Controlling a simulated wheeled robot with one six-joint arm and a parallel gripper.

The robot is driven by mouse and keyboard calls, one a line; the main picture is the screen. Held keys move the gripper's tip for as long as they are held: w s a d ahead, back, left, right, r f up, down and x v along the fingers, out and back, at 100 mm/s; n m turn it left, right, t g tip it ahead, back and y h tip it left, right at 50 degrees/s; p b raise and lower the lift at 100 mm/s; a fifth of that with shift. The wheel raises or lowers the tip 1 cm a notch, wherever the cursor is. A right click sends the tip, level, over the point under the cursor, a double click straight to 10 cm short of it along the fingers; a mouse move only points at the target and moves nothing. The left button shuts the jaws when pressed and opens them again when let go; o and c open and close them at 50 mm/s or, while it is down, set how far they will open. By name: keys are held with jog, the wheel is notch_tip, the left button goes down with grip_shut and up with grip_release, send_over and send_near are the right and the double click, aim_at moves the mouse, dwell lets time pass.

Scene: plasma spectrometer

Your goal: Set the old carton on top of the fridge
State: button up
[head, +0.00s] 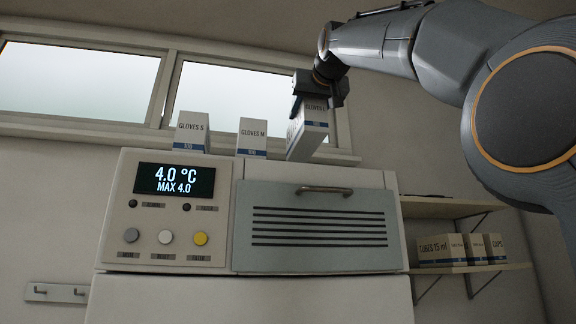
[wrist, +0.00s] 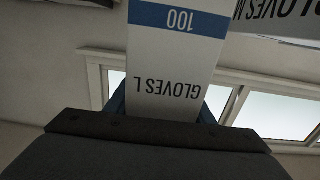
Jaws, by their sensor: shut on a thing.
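My gripper (head: 318,92) is shut on a white carton with a blue band, lettered GLOVES (head: 308,128). In the wrist view this carton (wrist: 175,55) reads GLOVES L and 100, and it lies between the blue fingers (wrist: 165,105). The carton is slightly tilted in the head view. It is over the right part of the fridge's top (head: 365,176); whether its lower end touches the top I cannot tell. Two similar cartons, GLOVES S (head: 191,134) and GLOVES M (head: 253,138), stand upright on the fridge to its left. No carton is visibly marked as old.
Windows (head: 80,80) are behind. The fridge top right of the held carton looks free.

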send_over(304, 145)
notch_tip(304, 145, down, 4)
jog(key=shift+f, duration=2.4)
jog(key=shift+f, duration=0.15)
jog(key=o, duration=1.4)
jog(key=shift+o, duration=0.2)
jog(key=shift+s+r, duration=0.1)
jog(key=shift+r, duration=0.1)
jog(key=b+v, duration=0.5)
jog(key=v, duration=0.6)
jog(key=shift+s+d, duration=0.25)
jog(key=shift+s, duration=0.1)
